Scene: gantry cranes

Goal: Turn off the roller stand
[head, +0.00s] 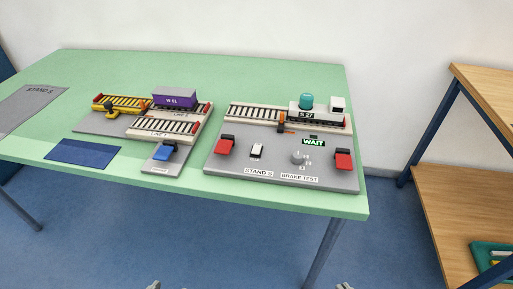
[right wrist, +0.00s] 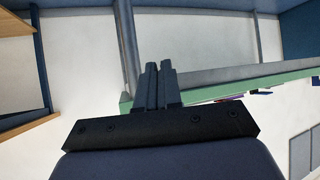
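The roller stand is a grey board (head: 225,178) on the right part of the green table, labelled STAND 5 and BRAKE TEST. It carries a white rocker switch (head: 257,151), a grey knob (head: 298,158), a lit green WAIT display (head: 313,142) and red blocks (head: 226,146) at both sides. A white and black locomotive (head: 318,114) marked S 27, with a teal dome, stands on its track. The switch's setting is too small to read. My right gripper (right wrist: 158,82) is shut and empty, away from the stand. Grey tips at the head view's bottom edge seem to be my grippers; the left one (head: 153,285) is mostly cut off.
Left of the stand are a second track board with a yellow wagon (head: 121,105), a purple container (head: 175,98) and a blue block (head: 165,153). A blue mat (head: 82,152) lies at the table's front edge. A wooden shelf (head: 480,190) stands right, across a floor gap.

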